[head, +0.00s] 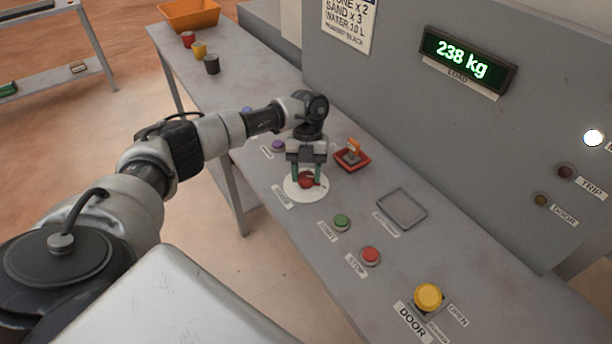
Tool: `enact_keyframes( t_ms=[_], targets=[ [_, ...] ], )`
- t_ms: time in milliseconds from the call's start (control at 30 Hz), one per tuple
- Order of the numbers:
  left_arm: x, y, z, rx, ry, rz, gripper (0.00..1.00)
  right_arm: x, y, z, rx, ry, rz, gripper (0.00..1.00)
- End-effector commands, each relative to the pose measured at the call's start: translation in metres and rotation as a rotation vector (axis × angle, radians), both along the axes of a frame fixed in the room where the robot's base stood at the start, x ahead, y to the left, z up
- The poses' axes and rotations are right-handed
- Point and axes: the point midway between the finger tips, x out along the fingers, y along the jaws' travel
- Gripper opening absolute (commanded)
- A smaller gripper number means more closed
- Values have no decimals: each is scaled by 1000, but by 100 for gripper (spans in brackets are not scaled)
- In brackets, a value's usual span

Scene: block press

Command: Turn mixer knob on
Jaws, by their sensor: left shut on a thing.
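The mixer knob (306,181) is red and sits on a round white plate (292,192) on the grey bench. A label (282,196) lies beside the plate, too small to read surely. My left gripper (307,176) points down over the knob, with one finger on each side of it. It is shut on the knob. The fingers hide part of the knob, so I cannot tell its exact turn. My right gripper is not in view.
Right of the knob are a red tray (352,161) with an orange item, a green button (342,221), a red button (370,256), an empty grey tray (402,208) and a yellow door knob (428,296). A purple button (278,146) is behind. The panel display (467,61) reads 238 kg.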

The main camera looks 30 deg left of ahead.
Motion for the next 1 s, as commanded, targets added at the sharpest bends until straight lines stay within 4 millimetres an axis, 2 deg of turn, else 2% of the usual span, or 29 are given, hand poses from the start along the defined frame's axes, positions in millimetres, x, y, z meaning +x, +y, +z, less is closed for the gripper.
enact_keyframes(
  t_ms=[300, 833, 867, 1000],
  targets=[
    [1, 0, 0, 1, -4, -118, 20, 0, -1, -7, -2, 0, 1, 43],
    [1, -1, 1, 0, -2, -141, 20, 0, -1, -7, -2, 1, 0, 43],
    [1, -1, 1, 0, -2, -141, 45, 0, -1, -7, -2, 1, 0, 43],
    [1, -1, 1, 0, -2, -140, 67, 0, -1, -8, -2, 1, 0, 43]
  ],
)
